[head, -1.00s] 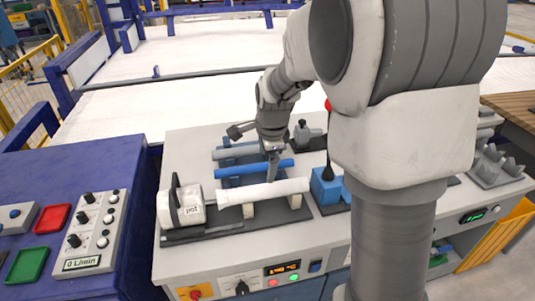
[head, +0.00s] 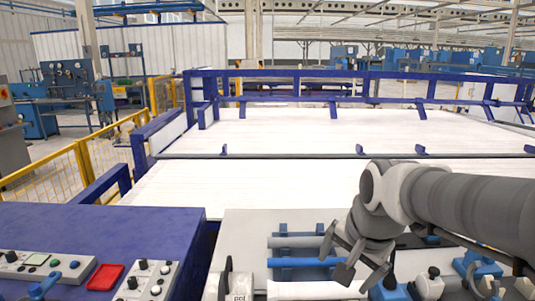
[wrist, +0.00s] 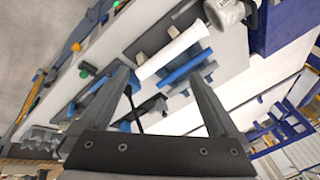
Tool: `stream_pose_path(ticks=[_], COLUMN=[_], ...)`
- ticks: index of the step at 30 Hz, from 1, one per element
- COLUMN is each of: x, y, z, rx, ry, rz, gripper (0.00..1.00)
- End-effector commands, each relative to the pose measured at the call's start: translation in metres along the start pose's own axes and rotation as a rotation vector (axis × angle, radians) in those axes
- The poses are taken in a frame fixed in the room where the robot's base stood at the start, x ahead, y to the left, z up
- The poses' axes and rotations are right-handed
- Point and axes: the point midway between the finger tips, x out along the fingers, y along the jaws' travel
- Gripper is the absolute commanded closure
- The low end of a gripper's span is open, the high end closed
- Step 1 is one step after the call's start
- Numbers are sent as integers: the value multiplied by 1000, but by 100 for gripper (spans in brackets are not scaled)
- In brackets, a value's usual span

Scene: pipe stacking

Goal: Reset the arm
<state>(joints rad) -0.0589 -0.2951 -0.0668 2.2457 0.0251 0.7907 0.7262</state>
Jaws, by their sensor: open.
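My gripper (head: 338,258) is open and empty. It is raised above the bench at the right of the pipes in the head view. In the wrist view its two fingers (wrist: 160,72) stand wide apart with nothing held between them. A white pipe (head: 310,291) lies nearest, partly cut off by the lower edge of the head view. A blue pipe (head: 300,262) and a grey pipe (head: 292,242) lie behind it, roughly parallel. The white pipe (wrist: 172,50) and the blue pipe (wrist: 187,68) also show in the wrist view, beyond the fingertips.
A blue cabinet with a control panel (head: 150,281) and a red tray (head: 105,277) stands at the left. A wide white conveyor bed (head: 260,185) with blue rails lies behind the bench. Blue and grey fixtures (head: 478,266) stand at the bench's right.

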Motion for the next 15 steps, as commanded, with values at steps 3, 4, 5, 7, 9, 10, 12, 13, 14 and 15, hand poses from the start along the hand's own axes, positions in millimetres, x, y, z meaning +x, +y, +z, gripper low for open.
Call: stream_pose_path(ticks=[3, 4, 5, 7, 9, 10, 12, 13, 14, 15], x=[-20, -24, -28, -36, -43, -45, -49, -50, -52, -52], y=[16, 20, 24, 34, 44, 48, 55, 58, 61, 64], z=[18, 23, 27, 38, 48, 52, 60, 63, 66, 69], rx=[-171, -215, -260, -363, -461, -500, -584, -615, -643, -676], ry=[23, 27, 33, 47, 61, 66, 78, 83, 87, 90], rz=[-15, -17, -18, -20, -19, -18, -15, -13, -11, -8], gripper=[3, 3, 3, 3, 3, 3, 3, 3, 3, 3])
